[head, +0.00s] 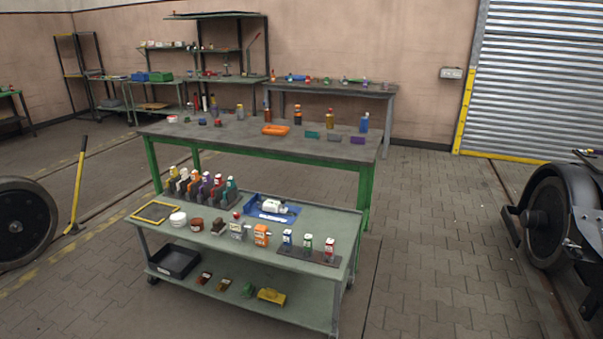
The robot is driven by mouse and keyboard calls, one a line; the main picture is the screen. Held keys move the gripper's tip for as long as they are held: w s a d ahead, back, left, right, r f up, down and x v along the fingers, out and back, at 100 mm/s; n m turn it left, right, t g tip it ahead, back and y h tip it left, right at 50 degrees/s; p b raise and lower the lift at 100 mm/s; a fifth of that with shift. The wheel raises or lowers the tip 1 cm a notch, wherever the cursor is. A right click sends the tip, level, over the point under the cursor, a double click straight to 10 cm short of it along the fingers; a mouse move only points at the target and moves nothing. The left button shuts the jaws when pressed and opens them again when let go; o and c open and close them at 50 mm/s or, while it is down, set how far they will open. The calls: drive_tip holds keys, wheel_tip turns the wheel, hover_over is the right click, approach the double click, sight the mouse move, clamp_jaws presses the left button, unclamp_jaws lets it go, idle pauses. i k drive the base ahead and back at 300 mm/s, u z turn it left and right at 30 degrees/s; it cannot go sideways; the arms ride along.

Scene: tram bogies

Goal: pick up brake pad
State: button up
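I cannot pick out the brake pad with certainty at this size. A small dark block (218,228) lies on the top of the grey-green cart (330,218), between a reddish-brown round tin (196,225) and a pale container (237,231). Two small dark, reddish-brown pieces, a left one (204,278) and a right one (224,285), lie on the cart's lower shelf. Any of these could be a pad; their details are too small to read. My gripper is not in view.
The cart also holds several bottles (203,187), a blue tray (290,214) and a black bin (174,261). A green-legged workbench (340,152) stands behind it. Wheelsets flank it, left (22,222) and right (548,220). Paved floor (450,230) is clear right of the cart.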

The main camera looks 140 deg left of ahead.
sight(197, 182)
drive_tip(key=u, duration=5.35)
